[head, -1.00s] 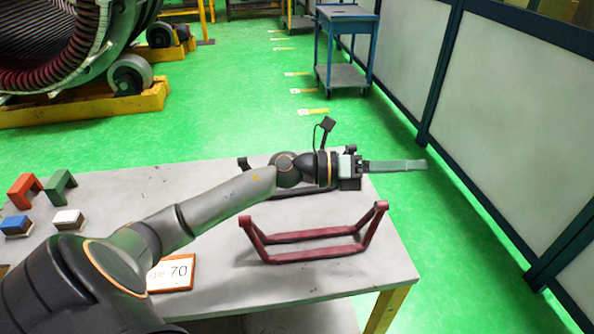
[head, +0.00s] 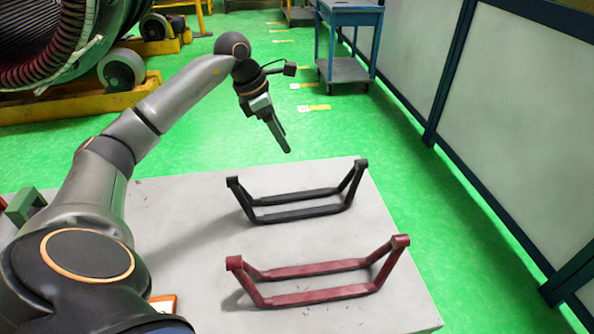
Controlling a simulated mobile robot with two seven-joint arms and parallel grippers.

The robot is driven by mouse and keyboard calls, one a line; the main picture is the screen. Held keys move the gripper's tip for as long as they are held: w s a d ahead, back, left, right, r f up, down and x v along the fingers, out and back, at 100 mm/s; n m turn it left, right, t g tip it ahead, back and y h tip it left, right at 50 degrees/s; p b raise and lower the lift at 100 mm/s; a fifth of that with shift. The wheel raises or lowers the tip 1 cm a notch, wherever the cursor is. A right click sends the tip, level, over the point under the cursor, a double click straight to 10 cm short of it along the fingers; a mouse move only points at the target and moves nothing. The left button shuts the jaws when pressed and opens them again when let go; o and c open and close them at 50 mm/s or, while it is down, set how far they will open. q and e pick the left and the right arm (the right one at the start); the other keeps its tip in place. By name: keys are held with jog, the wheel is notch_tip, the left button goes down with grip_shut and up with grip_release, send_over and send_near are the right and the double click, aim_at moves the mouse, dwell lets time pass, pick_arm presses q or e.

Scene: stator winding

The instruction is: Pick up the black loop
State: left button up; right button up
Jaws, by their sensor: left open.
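The black loop (head: 300,213) lies on the grey table (head: 190,225) near its far edge, with its two ends raised. It shows in full in the head view. My left gripper (head: 285,143) is above and beyond the loop, pointing down toward the table. It is open, empty and apart from the loop. My right gripper is not in view.
A dark red loop (head: 315,293) of the same shape lies nearer on the table. A green block (head: 25,205) stands at the left, partly behind my arm. A blue cart (head: 348,45) stands on the green floor beyond the table.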

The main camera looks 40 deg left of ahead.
pick_arm(q)
notch_tip(320, 180, down, 5)
jog(key=w+b, duration=0.1)
jog(key=b, duration=0.4)
send_over(301, 194)
jog(key=s+a, duration=0.1)
jog(key=s, duration=0.1)
jog(key=f, duration=0.9)
jog(key=shift+w+a, duration=0.1)
jog(key=shift+w, duration=0.1)
jog(key=shift+s+a+x, duration=0.1)
jog(key=shift+a+x, duration=0.05)
jog(key=shift+x, duration=1.15)
jog(key=shift+s+a+x, duration=0.1)
jog(key=shift+s+x, duration=0.05)
jog(key=shift+x, duration=1.15)
jog(key=shift+f, duration=0.1)
grip_shut()
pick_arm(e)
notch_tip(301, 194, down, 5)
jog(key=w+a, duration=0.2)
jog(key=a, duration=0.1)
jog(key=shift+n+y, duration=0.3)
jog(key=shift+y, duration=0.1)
